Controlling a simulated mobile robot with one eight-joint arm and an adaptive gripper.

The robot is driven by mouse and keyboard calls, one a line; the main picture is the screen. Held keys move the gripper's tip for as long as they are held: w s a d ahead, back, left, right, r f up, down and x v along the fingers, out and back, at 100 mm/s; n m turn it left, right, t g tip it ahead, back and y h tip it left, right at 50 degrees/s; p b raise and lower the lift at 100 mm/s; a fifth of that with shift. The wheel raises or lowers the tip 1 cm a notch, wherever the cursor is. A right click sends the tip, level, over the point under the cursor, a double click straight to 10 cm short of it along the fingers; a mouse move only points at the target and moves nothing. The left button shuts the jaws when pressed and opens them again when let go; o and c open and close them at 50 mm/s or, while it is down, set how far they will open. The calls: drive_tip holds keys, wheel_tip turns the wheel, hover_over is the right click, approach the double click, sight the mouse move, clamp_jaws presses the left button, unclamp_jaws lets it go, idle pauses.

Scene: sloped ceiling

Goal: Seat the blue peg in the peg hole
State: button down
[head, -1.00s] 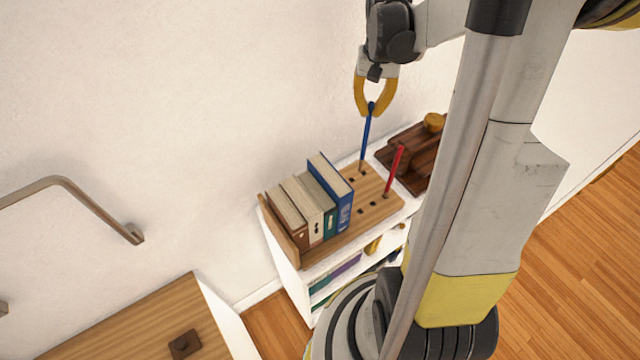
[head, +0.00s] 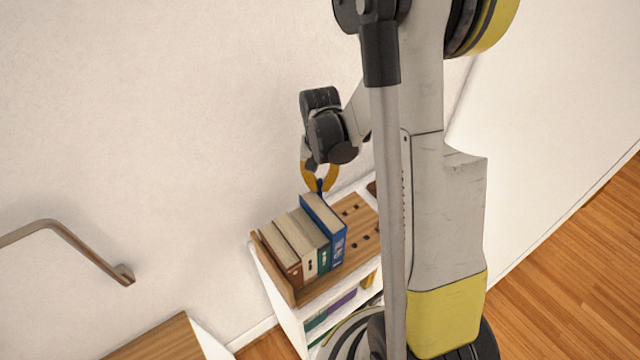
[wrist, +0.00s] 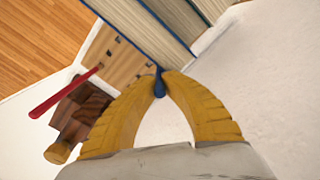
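My gripper (head: 319,186) is shut on the top of the blue peg (head: 320,184), beside the upright blue book (head: 324,229). In the head view the rest of the peg is hidden behind the books. In the wrist view my gripper (wrist: 161,77) has its yellow fingertips around the blue peg (wrist: 158,84), seen nearly end-on, close to the books. The peg's lower end is hidden. The wooden board with square dark holes (head: 352,208) lies right of the books; in the wrist view the board (wrist: 112,57) is left of the peg.
Several books (head: 291,246) stand on the white shelf's top. The wall is close behind the shelf.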

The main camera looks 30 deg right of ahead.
drive_tip(key=shift+s, duration=0.1)
drive_tip(key=shift+f, duration=0.1)
drive_tip(key=c, duration=1.6)
unclamp_jaws()
wheel_tip(320, 180, up, 12)
drive_tip(key=shift+a+r+p, duration=0.1)
drive_tip(key=shift+r+p, duration=0.05)
drive_tip(key=shift+p, duration=0.2)
drive_tip(key=s+a+r+n+t, duration=0.7)
drive_tip(key=s+a+r, duration=0.2)
drive_tip(key=a, duration=0.4)
drive_tip(key=shift+s+a, duration=0.15)
drive_tip(key=shift+s, duration=0.75)
